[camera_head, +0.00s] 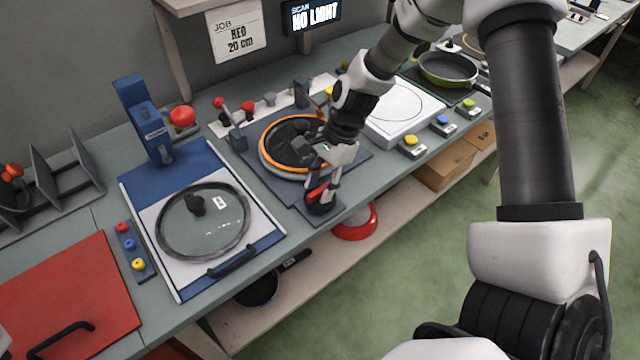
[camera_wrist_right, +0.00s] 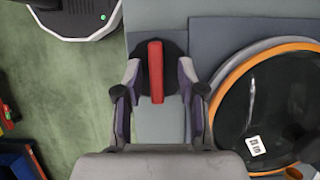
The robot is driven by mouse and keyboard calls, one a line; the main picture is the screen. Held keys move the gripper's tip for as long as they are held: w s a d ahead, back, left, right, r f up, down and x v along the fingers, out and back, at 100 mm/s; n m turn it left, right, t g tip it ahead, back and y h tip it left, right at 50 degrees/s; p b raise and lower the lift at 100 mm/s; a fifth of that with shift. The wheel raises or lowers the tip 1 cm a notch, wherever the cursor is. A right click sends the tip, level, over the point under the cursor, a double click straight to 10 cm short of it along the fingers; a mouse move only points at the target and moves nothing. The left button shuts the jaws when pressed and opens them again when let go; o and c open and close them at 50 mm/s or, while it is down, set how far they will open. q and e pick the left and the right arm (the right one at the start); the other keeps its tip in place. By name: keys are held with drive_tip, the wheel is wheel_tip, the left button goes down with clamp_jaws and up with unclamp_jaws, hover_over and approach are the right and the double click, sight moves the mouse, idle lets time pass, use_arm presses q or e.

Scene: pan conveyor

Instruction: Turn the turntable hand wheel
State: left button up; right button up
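The hand wheel (camera_head: 322,208) is a dark disc with a red bar across it, at the front edge of the turntable station. In the right wrist view the dark disc (camera_wrist_right: 174,52) shows with its red bar (camera_wrist_right: 156,72) upright in the picture. My right gripper (camera_wrist_right: 158,85) is open, its two fingers on either side of the red bar with gaps between. In the head view my right gripper (camera_head: 330,182) is just above the wheel. My left gripper is not in view.
Left of the turntable is a blue station (camera_head: 262,240) with a glass lid (camera_head: 203,240). A white scale-like plate (camera_head: 398,102) and a green pan (camera_head: 447,70) stand to the right. A red bowl (camera_head: 366,222) is on the shelf below. The green floor in front is open.

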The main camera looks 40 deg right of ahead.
drive_tip(key=shift+s+r, duration=0.15)
drive_tip(key=shift+s, duration=0.1)
drive_tip(key=shift+c, duration=0.3)
clamp_jaws()
drive_tip(key=shift+n, duration=0.3)
drive_tip(key=n+g+p, duration=0.1)
drive_tip(key=n+p, duration=0.1)
drive_tip(key=n, duration=0.1)
drive_tip(key=n+g+h+p, duration=0.1)
drive_tip(key=n+p, duration=0.1)
drive_tip(key=n, duration=0.1)
drive_tip(key=shift+w+n+g, duration=0.1)
drive_tip(key=shift+n+g, duration=0.2)
drive_tip(key=n+h+p, duration=0.1)
drive_tip(key=n, duration=0.2)
drive_tip(key=n+g+h+p, duration=0.1)
drive_tip(key=n, duration=0.2)
drive_tip(key=shift+a+p, duration=0.15)
drive_tip(key=shift+p, duration=0.25)
drive_tip(key=n+h, duration=0.1)
drive_tip(key=n, duration=0.2)
drive_tip(key=n+h+p, duration=0.1)
drive_tip(key=n, duration=0.2)
drive_tip(key=shift+w+a+n+p, duration=0.1)
drive_tip(key=shift+a+n+p, duration=0.05)
drive_tip(key=shift+n+p, duration=0.15)
drive_tip(key=shift+h, duration=0.3)
